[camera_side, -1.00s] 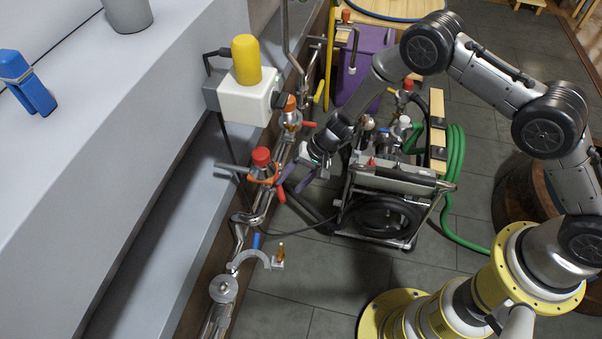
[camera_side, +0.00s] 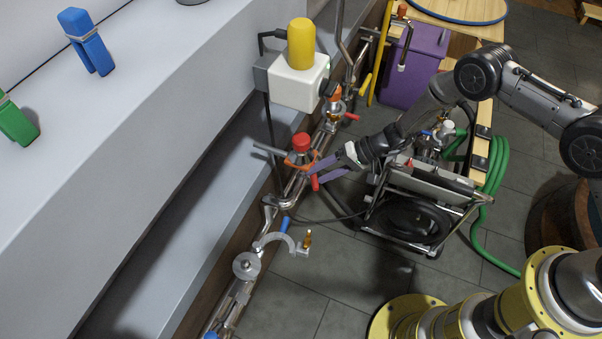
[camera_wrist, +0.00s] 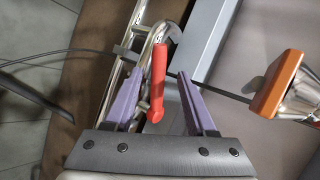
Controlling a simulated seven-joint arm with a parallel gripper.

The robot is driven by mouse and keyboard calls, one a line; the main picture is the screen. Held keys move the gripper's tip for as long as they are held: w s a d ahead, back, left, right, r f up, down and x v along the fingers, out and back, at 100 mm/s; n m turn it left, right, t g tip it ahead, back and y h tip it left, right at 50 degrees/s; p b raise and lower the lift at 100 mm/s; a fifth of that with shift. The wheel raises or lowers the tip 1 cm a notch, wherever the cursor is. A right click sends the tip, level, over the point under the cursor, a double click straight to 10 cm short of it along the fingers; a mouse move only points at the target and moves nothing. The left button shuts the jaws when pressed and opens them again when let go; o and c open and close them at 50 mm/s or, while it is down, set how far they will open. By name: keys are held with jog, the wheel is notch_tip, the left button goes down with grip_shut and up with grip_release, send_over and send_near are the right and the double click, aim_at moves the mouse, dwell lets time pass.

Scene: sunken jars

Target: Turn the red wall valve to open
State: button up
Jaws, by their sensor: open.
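In the wrist view the red lever (camera_wrist: 157,82) lies between the two open fingers of my gripper (camera_wrist: 161,78), with visible gaps on both sides. I cannot tell whether the lever touches either finger in the side view.
A white box with a yellow knob (camera_side: 300,65) stands above the pipe. Another valve with an orange cap (camera_side: 334,92) is behind. A wheeled cart (camera_side: 420,200) with hoses stands under my arm. A wall ledge (camera_side: 150,140) runs along the left.

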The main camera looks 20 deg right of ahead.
jog(key=shift+x, duration=1.4)
grip_shut()
